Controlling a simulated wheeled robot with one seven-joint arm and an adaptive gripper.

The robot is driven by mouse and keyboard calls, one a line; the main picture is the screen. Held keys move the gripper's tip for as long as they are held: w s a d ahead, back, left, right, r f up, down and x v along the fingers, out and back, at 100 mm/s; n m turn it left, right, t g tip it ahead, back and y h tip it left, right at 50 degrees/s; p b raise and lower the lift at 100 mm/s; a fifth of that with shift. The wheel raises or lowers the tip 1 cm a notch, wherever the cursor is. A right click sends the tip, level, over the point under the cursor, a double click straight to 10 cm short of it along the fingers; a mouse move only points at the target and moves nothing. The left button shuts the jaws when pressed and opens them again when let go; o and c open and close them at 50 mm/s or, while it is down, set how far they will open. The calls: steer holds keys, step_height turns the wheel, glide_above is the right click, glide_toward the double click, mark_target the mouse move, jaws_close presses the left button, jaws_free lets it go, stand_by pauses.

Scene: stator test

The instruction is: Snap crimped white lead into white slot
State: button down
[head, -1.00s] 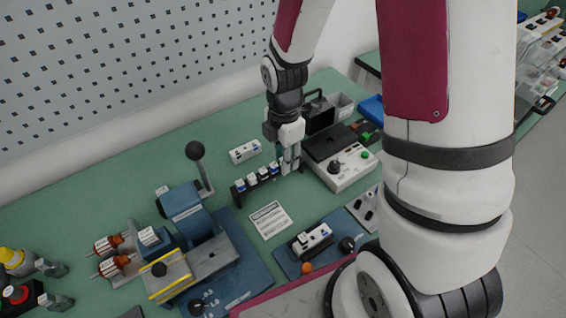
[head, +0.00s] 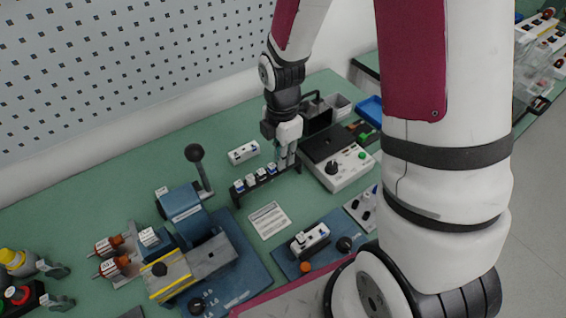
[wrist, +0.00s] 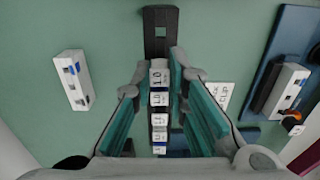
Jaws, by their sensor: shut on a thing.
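My gripper (head: 287,163) is at the right end of a black rack (head: 240,204) that holds a row of small white, blue-marked pieces (head: 250,179). In the wrist view its teal-padded fingers (wrist: 162,72) flank the row, with a white piece marked like "1.0" (wrist: 158,79) between the tips. The gripper is shut on a small white piece; the exact contact is hard to see, and no wire can be made out. A white block with dark openings (head: 310,240) sits on a blue fixture (head: 290,262). I cannot tell which opening is the white slot.
Another white block (head: 243,152) lies behind the rack. A white test box (head: 345,172) stands close to the right of the gripper. A blue press with an upright lever (head: 185,208) stands at the left. A printed card (head: 269,221) lies in front of the rack.

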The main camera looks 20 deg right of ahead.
steer(key=shift+r+p, duration=1.55)
steer(key=shift+r, duration=0.9)
